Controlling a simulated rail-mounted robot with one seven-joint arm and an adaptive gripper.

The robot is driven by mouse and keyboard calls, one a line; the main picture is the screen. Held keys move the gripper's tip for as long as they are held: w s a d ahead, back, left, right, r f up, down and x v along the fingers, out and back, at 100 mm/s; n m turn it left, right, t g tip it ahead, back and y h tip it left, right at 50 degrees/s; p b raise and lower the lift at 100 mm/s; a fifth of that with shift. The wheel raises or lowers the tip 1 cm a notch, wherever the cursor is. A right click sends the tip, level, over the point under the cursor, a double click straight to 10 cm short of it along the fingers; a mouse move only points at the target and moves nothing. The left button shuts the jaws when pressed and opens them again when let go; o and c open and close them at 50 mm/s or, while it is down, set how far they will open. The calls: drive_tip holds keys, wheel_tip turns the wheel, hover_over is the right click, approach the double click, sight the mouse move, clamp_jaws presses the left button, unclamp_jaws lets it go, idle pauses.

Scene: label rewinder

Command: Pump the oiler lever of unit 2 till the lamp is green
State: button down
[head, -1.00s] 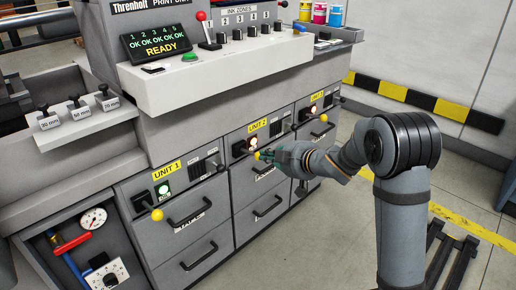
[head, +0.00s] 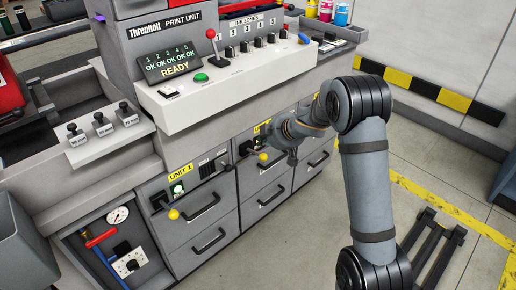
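Unit 2's oiler lever ends in a yellow knob (head: 263,157) on the upper front of the cabinet. Its yellow label (head: 262,128) is partly covered by my arm. My gripper (head: 272,137) is at the unit 2 panel, above and slightly right of the knob. Its fingers are too small and covered to tell open from shut, or whether they touch the lever. Unit 2's lamp cannot be made out clearly behind my gripper. At left, unit 1 (head: 180,170) has a green lamp (head: 178,190) and a yellow lever knob (head: 173,214).
The control console (head: 225,85) juts out above the unit panels, with a red-knobbed lever (head: 211,34) and a display (head: 168,60) reading READY. Drawers with black handles lie below. An open bay with a gauge (head: 118,215) is at lower left.

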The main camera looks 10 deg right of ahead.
idle(0.4)
drive_tip(key=b, duration=0.1)
hover_over(257, 154)
drive_tip(key=s+a, duration=0.3)
wheel_tip(257, 154, down, 7)
drive_tip(key=d+f+b, duration=0.2)
drive_tip(key=d+f, duration=0.1)
drive_tip(key=shift+s, duration=0.3)
